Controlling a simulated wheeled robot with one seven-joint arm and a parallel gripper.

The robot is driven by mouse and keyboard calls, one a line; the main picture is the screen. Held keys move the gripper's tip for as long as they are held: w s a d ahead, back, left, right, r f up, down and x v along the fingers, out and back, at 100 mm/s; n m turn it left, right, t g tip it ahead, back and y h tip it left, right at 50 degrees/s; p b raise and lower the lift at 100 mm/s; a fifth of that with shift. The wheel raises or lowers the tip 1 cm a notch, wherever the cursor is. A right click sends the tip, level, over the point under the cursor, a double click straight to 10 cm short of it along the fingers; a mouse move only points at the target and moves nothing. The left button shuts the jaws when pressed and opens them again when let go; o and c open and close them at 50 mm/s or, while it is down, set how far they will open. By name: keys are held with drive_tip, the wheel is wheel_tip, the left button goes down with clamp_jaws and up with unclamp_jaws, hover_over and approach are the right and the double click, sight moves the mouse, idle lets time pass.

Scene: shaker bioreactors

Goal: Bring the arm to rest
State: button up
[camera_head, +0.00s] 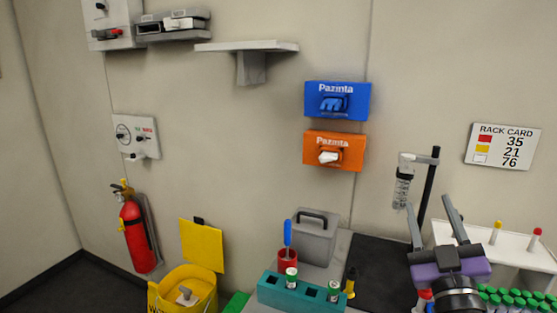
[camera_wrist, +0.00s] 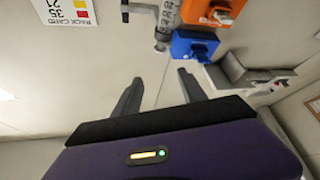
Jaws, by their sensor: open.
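My gripper (camera_head: 430,225) is at the lower right of the head view, its two dark fingers spread apart and pointing up, with a purple body below them. Nothing is between the fingers. It stands in front of the black mat (camera_head: 375,270) and the dark stand (camera_head: 427,187), which holds a clear tube (camera_head: 402,188). In the wrist view my gripper (camera_wrist: 160,88) is also open and empty, with the wall beyond it. The picture there is turned over, with the rack card (camera_wrist: 68,10) at the upper left.
A teal rack (camera_head: 300,294) with green-capped tubes, a red cup (camera_head: 287,260) and a grey box (camera_head: 314,238) stand left of the mat. Several green-capped tubes (camera_head: 515,298) and a white rack (camera_head: 480,236) are at right. Blue (camera_head: 337,100) and orange (camera_head: 333,150) boxes hang on the wall.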

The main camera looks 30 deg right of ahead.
drive_tip(key=s+a+f+n+y, duration=0.1)
drive_tip(key=s+a+f+y, duration=0.2)
drive_tip(key=a+f, duration=0.25)
drive_tip(key=s+a+f+n+t+y, duration=0.1)
drive_tip(key=s+a+f+y, duration=0.25)
drive_tip(key=a, duration=0.25)
drive_tip(key=s+a+f+n+y, duration=0.1)
drive_tip(key=s+a+f+y, duration=0.1)
drive_tip(key=a+f+y, duration=0.3)
drive_tip(key=s+a+f+g, duration=0.2)
drive_tip(key=s+a+f, duration=0.1)
drive_tip(key=s, duration=0.3)
drive_tip(key=s+a+f+g, duration=0.1)
drive_tip(key=s+a+f, duration=0.2)
drive_tip(key=s+f, duration=0.1)
drive_tip(key=s+a+f+m+g+y, duration=0.1)
drive_tip(key=s+a+f+g, duration=0.1)
drive_tip(key=s+a+f, duration=0.2)
drive_tip(key=s, duration=0.3)
drive_tip(key=shift+s+g, duration=0.3)
drive_tip(key=shift+s, duration=0.05)
